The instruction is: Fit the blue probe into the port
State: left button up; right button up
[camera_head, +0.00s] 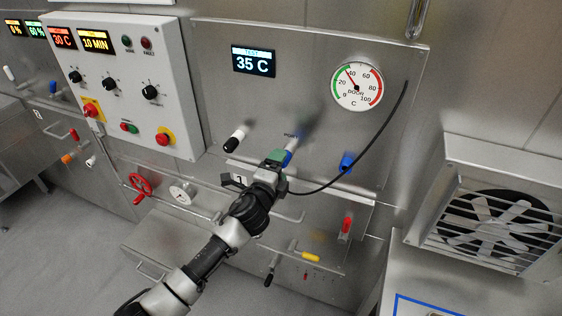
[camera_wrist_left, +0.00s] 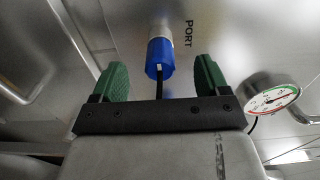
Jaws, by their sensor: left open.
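The blue probe (camera_wrist_left: 160,58) points into the wall panel beside the word PORT in the left wrist view. A pale metal cylinder (camera_wrist_left: 160,33) shows between its blue grip and the panel; how deep the probe sits I cannot tell. The probe's blue end also shows in the head view (camera_head: 288,158), partly hidden by my gripper. A black cable hangs from the blue end. My left gripper (camera_wrist_left: 160,80) has its green fingers apart on either side of the probe, with gaps at both sides. It also shows in the head view (camera_head: 277,157). My right gripper is out of view.
A round dial gauge (camera_head: 357,86) is at the panel's upper right, with the cable curving down from its side. A blue fitting (camera_head: 346,162) is right of the port and a black-and-white handle (camera_head: 236,139) left. A fan housing (camera_head: 495,215) juts out at right.

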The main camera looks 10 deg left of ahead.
pick_arm(q)
jog(key=shift+s+a+p, duration=0.25)
jog(key=shift+s+p, duration=0.05)
jog(key=shift+s, duration=0.9)
jog(key=shift+s+a+p, duration=0.2)
jog(key=shift+s+p, duration=0.05)
jog(key=shift+s, duration=0.9)
